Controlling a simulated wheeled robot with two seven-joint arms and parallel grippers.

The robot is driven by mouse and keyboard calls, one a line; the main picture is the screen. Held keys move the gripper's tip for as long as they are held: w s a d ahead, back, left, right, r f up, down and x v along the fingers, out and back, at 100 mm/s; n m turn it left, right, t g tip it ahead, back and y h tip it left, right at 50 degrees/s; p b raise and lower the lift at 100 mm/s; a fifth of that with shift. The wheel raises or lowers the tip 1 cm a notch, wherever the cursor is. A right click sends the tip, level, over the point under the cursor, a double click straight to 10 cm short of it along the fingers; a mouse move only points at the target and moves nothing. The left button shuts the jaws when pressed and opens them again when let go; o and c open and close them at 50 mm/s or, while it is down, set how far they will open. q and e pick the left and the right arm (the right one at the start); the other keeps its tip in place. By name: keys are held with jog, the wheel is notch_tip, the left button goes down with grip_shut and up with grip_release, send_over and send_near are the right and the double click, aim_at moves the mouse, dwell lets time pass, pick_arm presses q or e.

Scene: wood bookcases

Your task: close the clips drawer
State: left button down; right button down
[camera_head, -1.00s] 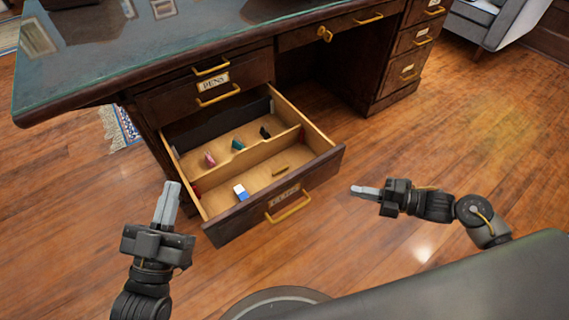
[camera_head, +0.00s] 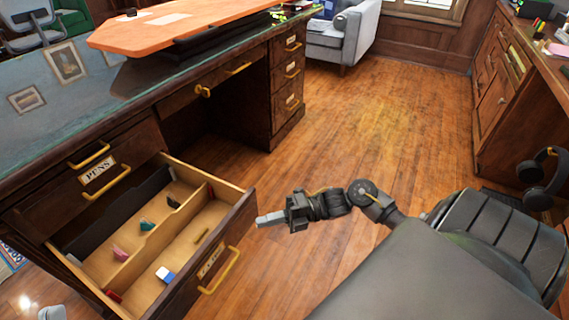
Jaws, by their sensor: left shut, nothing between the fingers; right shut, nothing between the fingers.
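The clips drawer (camera_head: 236,226) is pulled far out of the desk, below the pens drawer (camera_head: 97,180). Its front has a label too blurred to read and a brass handle (camera_head: 220,272). Inside, a divider separates two compartments holding small items, among them a blue and white eraser (camera_head: 165,274). My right gripper (camera_head: 258,221) is shut and empty, just right of the drawer front's far end; I cannot tell whether it touches. Only the fingertips of my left gripper (camera_head: 52,313) show at the bottom left edge, shut and left of the drawer.
The dark wooden desk (camera_head: 180,104) has another drawer stack (camera_head: 290,75) at its far end. Wood floor (camera_head: 350,130) is open to the right of the desk. A wooden cabinet (camera_head: 497,90) with headphones (camera_head: 542,180) hung near it stands at the right. A grey armchair (camera_head: 340,40) is at the back.

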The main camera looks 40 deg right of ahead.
aim_at(232, 220)
jog(key=shift+w+a+b, duration=0.2)
jog(key=shift+w+a, duration=0.55)
jog(key=shift+w, duration=0.35)
jog(key=shift+w+a+b, duration=0.2)
jog(key=shift+w+a, duration=0.55)
jog(key=shift+w, duration=0.35)
